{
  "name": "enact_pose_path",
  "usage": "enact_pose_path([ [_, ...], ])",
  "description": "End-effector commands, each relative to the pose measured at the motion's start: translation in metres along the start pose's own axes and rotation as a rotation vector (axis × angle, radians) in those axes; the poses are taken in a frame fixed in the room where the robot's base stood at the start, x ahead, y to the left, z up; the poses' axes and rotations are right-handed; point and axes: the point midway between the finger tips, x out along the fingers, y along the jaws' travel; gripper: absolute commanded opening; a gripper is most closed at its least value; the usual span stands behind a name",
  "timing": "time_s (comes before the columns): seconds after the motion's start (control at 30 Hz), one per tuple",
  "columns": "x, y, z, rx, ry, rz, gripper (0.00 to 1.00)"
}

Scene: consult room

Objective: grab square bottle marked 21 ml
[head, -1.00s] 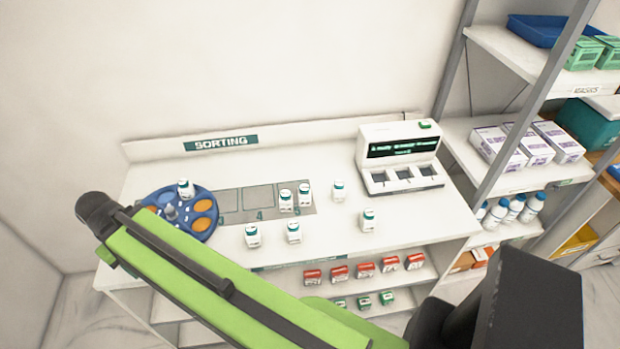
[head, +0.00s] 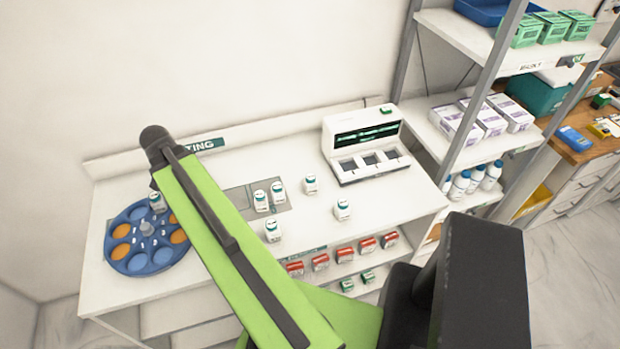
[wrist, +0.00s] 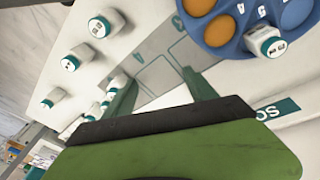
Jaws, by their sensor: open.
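Several white square bottles with teal-banded caps stand on the white sorting counter (head: 200,285). Two stand together on the grey numbered strip, a left one (head: 261,200) and a right one (head: 278,191). Others stand apart: one behind (head: 310,184), one at right (head: 342,209), one in front (head: 272,231). Another (head: 157,202) sits on the blue round tray (head: 150,265) and shows in the wrist view (wrist: 264,42). Cap markings are too small to read, so I cannot tell which is 21 ml. My gripper (wrist: 160,78) is open and empty above the strip, its fingers apart.
A white machine with three square bays (head: 365,150) stands at the counter's back right. Red boxes (head: 320,262) and green boxes lie on the shelf below. A metal rack (head: 470,130) with boxes and bottles stands right. My arm covers part of the counter.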

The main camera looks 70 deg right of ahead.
Motion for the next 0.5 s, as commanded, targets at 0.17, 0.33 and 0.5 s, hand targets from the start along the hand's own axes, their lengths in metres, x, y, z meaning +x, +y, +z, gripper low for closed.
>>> enact_pose_path([
  [0.17, 0.003, 0.125, -0.098, 0.578, 0.048, 0.101, 0.65],
  [0.33, 0.007, 0.218, -0.141, 0.96, 0.098, 0.169, 0.65],
  [0.5, 0.01, 0.256, -0.153, 1.112, 0.123, 0.197, 0.65],
])
